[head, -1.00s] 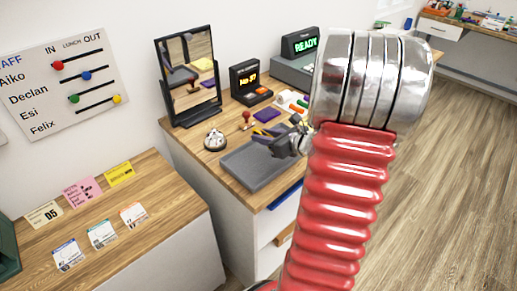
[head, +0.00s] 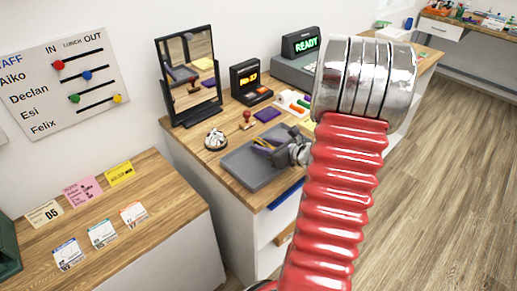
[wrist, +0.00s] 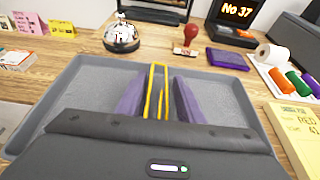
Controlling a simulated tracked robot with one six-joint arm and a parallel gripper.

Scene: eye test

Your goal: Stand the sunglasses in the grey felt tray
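The sunglasses (wrist: 158,68) have a thin yellow frame, seen narrow in the wrist view between my two purple fingers. My gripper (wrist: 159,96) is over the grey felt tray, its fingers close along both sides of the frame, and appears shut on it. The lower part of the sunglasses is hidden behind my dark gripper body. The grey felt tray (wrist: 226,92) is shallow and rimmed, and otherwise looks empty. In the head view the tray (head: 250,176) lies on the wooden counter, with my gripper (head: 265,143) reaching in from the right. I cannot tell whether the sunglasses touch the tray floor.
A silver bell (wrist: 122,36) stands behind the tray at left. A red-handled stamp (wrist: 188,38) and a purple pad (wrist: 227,59) lie behind it at right. A white tray with coloured rolls (wrist: 290,78) and a yellow pad (wrist: 297,130) are to the right. A mirror (head: 188,75) stands behind.

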